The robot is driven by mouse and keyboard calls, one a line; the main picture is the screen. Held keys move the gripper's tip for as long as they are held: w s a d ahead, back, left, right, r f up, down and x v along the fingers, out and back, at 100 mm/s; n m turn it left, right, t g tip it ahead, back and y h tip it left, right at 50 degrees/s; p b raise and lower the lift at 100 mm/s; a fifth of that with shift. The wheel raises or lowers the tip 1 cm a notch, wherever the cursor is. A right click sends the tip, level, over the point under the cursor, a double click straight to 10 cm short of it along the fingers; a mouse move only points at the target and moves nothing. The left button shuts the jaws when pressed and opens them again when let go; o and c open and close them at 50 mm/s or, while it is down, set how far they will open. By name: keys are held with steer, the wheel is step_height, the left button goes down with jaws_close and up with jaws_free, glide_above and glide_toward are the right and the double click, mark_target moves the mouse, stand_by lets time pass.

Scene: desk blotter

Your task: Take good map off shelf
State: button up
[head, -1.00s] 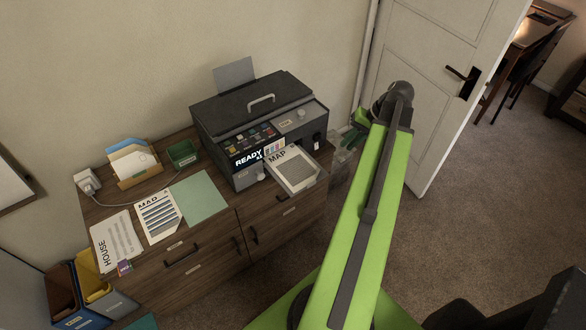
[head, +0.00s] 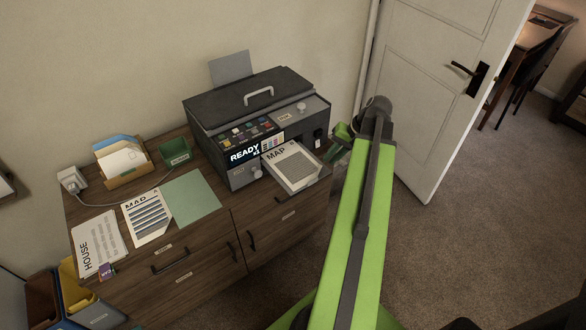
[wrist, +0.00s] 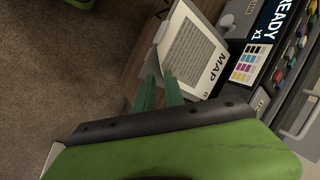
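The good map, a white sheet headed MAP with a clean grey text block (head: 292,166), lies on the printer's front output shelf. It also shows in the wrist view (wrist: 193,55), close ahead of my fingers. My gripper (wrist: 157,76) has two green fingers spread a little apart at the sheet's near edge; I cannot tell whether they touch it. In the head view my gripper (head: 337,152) is just right of the shelf, partly hidden by my arm. A second MAP sheet (head: 147,219), with dark stripes, lies on the desk.
The dark printer (head: 250,100) reads READY. Left of it lie a green blotter sheet (head: 190,199), a HOUSE sheet (head: 98,244), an envelope holder (head: 122,160) and a green box (head: 175,153). A white door (head: 430,90) stands right; carpet is clear.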

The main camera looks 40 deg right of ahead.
mark_target(323, 171)
steer(key=b+x, duration=0.4)
steer(key=x, duration=0.1)
steer(key=shift+w+f, duration=0.1)
steer(key=shift+w, duration=0.05)
steer(key=shift+r, duration=0.2)
steer(key=shift+c, duration=0.4)
jaws_close()
